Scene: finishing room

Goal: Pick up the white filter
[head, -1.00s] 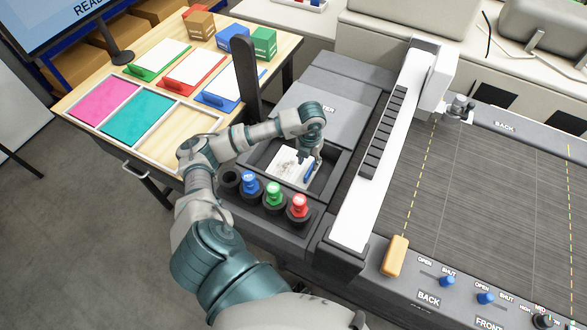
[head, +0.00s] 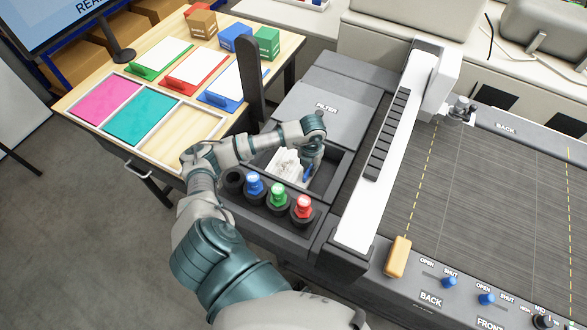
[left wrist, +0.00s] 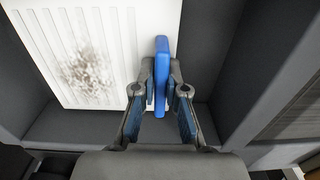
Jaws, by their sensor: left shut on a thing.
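The white filter (head: 287,165) lies in the dark open recess of the grey machine, partly hidden by my left arm in the head view. In the left wrist view the filter (left wrist: 95,50) is a ribbed white panel with a brown-grey dirt smudge. A blue tab (left wrist: 161,75) stands at its right edge. My left gripper (left wrist: 161,85) is shut on the blue tab, one finger on each side. The left gripper (head: 308,172) points down into the recess in the head view. My right gripper is not in view.
Blue, green and red knobs (head: 278,197) stand in front of the recess, next to an empty dark holder. A lid marked FILTER (head: 325,110) lies behind it. A white gantry (head: 385,150) and flat bed are at right. A wooden table (head: 175,125) with trays is at left.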

